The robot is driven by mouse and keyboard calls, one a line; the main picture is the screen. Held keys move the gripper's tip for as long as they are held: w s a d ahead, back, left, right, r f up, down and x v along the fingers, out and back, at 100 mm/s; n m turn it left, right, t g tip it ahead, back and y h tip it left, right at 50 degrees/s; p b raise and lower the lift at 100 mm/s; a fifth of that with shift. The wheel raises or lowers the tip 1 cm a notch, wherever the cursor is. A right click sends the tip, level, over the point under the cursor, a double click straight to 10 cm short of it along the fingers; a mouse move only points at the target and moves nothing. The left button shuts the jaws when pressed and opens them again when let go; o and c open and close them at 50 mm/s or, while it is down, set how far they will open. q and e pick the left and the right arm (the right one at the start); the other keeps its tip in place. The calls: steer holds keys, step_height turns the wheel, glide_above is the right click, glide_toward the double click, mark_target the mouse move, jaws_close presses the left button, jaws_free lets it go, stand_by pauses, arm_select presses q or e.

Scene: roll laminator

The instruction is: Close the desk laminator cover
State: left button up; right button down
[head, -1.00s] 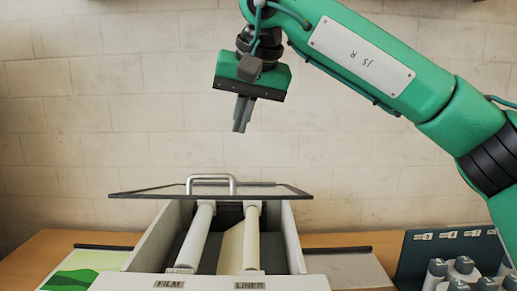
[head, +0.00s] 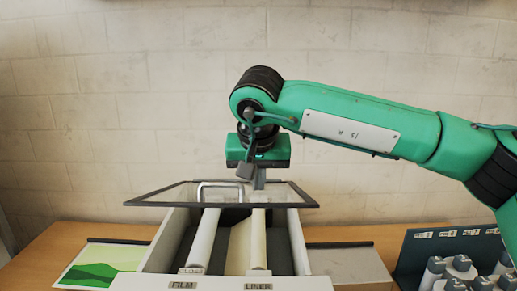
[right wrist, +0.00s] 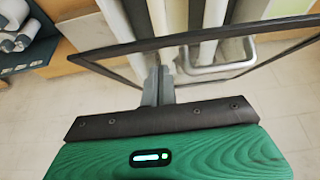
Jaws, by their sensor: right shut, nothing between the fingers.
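The laminator (head: 155,255) stands on the desk with its inside showing: a roller marked FILM (head: 205,240) and one marked LINER (head: 258,240). Its cover (head: 160,196), a dark-framed clear panel with a metal handle (head: 220,184), is raised above the body at the back. My right gripper (head: 259,184) is shut and empty, pointing down by the cover's far edge, right of the handle. In the right wrist view the fingers (right wrist: 159,75) are close to the dark cover frame (right wrist: 120,52); I cannot tell whether they touch. The handle (right wrist: 218,68) shows beside them. My left gripper is out of view.
A brick wall (head: 100,100) is behind.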

mark_target(258, 203)
steer(key=shift+s+f+p, duration=0.15)
steer(key=shift+s+f, duration=0.15)
steer(key=shift+f, duration=0.25)
steer(key=shift+s+f+p, duration=0.15)
steer(key=shift+s+f, duration=0.1)
steer(key=shift+f, duration=0.25)
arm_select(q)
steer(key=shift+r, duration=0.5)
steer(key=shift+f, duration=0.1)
arm_select(e)
steer(key=shift+f, duration=0.15)
